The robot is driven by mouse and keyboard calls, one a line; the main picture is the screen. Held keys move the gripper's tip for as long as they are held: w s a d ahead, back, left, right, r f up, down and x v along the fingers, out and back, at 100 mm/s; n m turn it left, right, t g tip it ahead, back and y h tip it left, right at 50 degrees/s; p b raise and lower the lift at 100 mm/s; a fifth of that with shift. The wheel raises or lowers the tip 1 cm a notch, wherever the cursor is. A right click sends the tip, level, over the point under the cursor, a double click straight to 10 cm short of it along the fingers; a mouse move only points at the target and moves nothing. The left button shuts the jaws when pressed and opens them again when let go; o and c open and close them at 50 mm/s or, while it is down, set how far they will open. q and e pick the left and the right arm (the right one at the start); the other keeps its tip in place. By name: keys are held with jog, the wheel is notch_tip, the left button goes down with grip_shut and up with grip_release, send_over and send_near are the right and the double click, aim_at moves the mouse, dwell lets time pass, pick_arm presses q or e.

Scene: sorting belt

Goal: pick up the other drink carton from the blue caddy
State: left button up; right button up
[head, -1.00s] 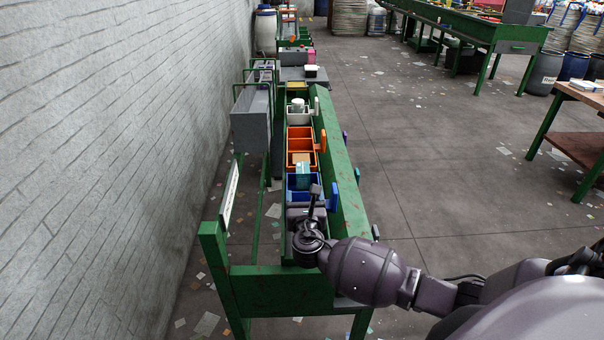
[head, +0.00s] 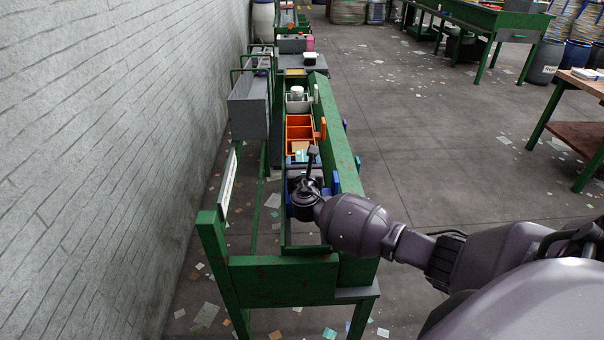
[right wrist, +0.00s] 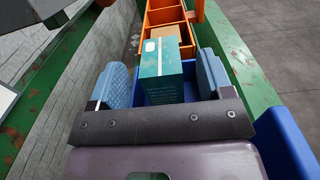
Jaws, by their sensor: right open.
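A teal drink carton (right wrist: 162,72) with a pale stripe stands in the blue caddy (right wrist: 278,135) on the belt. My right gripper (right wrist: 163,80) is open, with one blue-grey finger on each side of the carton. A gap shows on the right side; whether the left finger touches is unclear. In the head view my right wrist and gripper (head: 307,190) hide most of the blue caddy (head: 334,183). My left gripper is out of view.
An orange caddy (right wrist: 183,15) stands just beyond, with a tan box (right wrist: 164,34) behind the carton. A white container (head: 297,104) is farther along. The green belt side (head: 345,175) runs along the right, and a grey bin (head: 249,105) stands left.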

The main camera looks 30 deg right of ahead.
jog(key=shift+x, duration=0.85)
jog(key=shift+s, duration=0.1)
jog(key=c, duration=1.2)
